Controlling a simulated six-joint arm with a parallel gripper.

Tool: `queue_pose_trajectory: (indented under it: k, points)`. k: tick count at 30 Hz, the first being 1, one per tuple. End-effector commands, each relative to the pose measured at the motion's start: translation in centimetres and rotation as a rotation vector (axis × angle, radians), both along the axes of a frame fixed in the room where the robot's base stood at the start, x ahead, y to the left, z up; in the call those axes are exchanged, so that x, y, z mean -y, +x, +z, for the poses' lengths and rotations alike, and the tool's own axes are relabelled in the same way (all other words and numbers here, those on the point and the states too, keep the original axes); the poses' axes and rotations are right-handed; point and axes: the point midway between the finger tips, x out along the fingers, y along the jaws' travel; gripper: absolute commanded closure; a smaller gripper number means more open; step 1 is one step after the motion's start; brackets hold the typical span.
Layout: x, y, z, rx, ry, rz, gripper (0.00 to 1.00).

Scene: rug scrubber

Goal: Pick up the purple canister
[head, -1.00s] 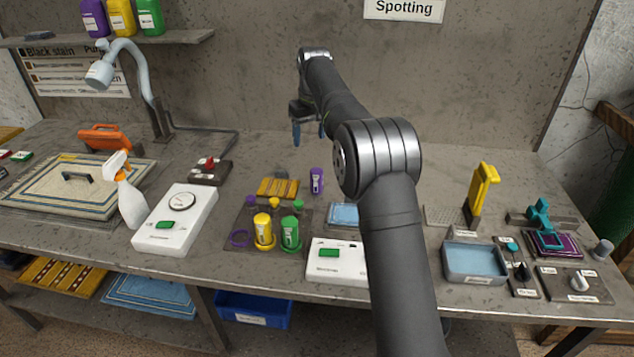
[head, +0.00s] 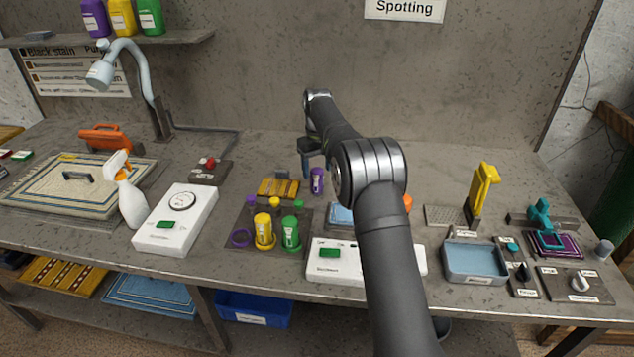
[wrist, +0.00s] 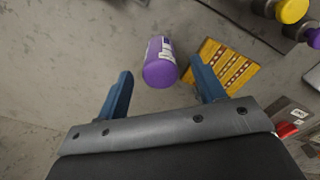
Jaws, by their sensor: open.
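The purple canister (head: 317,181) with a white label stands upright on the grey table, behind the white device in the head view. In the wrist view the canister (wrist: 160,64) shows just beyond the gap between my two blue fingers, nearer the right finger. My gripper (head: 307,165) is open and empty, just behind and to the left of the canister in the head view. In the wrist view both fingertips (wrist: 160,77) are spread wide. I cannot tell the gripper's exact height over the table.
A yellow striped sample (head: 278,187) lies just left of the canister. Nearer stand yellow (head: 264,231) and green (head: 290,233) canisters in a dark holder with a purple ring (head: 240,238). A white device (head: 330,262) sits in front. Bare table lies behind the canister.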

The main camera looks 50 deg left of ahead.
Motion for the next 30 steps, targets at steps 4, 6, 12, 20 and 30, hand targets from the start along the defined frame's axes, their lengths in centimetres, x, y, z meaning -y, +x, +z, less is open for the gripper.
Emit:
queue_pose_trajectory:
  k: [4,6,12,20,30]
  points:
    - [0.0,0.0,-0.9,0.0,0.0,0.0,0.37]
    - [0.0,0.0,-1.2,0.0,0.0,0.0,0.37]
    - [-0.1,0.0,-3.7,-0.001,-0.002,0.0,0.37]
    - [-0.1,0.1,-6.2,0.0,0.0,0.0,0.37]
    - [-0.1,0.1,-6.1,0.0,0.0,0.0,0.77]
